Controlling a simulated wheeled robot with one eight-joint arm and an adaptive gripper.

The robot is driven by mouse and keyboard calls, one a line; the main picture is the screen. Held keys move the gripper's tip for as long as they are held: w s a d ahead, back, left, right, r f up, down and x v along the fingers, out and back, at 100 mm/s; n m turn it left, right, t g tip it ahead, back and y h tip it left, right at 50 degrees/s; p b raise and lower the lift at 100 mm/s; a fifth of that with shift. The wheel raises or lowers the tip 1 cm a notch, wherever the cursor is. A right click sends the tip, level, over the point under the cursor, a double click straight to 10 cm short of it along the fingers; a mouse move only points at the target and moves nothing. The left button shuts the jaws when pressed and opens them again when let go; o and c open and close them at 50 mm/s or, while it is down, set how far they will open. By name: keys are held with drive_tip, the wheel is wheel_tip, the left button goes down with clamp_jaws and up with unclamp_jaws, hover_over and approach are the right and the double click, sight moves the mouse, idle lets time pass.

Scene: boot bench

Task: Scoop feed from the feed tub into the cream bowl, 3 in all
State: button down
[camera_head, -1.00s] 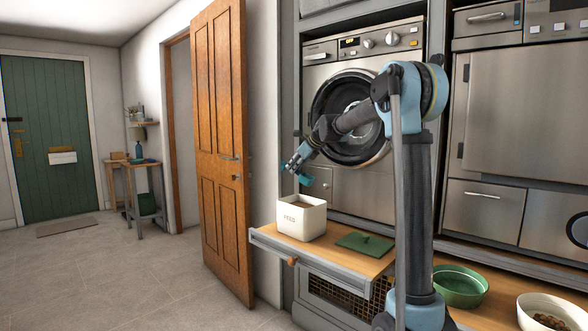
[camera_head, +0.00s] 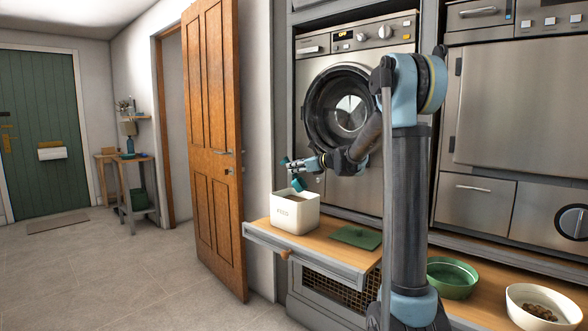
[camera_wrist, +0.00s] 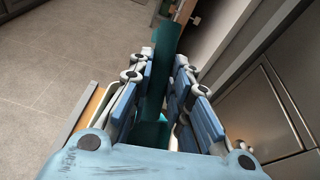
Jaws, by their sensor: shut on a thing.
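My gripper (camera_head: 294,164) is shut on a teal scoop (camera_head: 297,184) above the feed tub. The scoop's handle sticks out past the fingers, and its lower end is at the height of the tub's back rim. I cannot tell whether the scoop holds feed. In the wrist view the teal scoop (camera_wrist: 161,65) lies between both fingers. The white feed tub (camera_head: 295,214), lettered on its front, stands open with brown feed inside. The cream bowl (camera_head: 516,309) is at the lower right with a small heap of brown feed in it.
A green lid (camera_head: 356,237) lies flat beside the tub on the wooden pull-out shelf (camera_head: 318,247). A green bowl (camera_head: 452,278) stands left of the cream bowl. A washing machine (camera_head: 330,95) is behind my arm. An open wooden door (camera_head: 213,140) is left of the tub.

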sight(295, 186)
drive_tip(key=shift+f, duration=4.55)
drive_tip(key=shift+r, duration=0.15)
drive_tip(key=shift+r, duration=3.05)
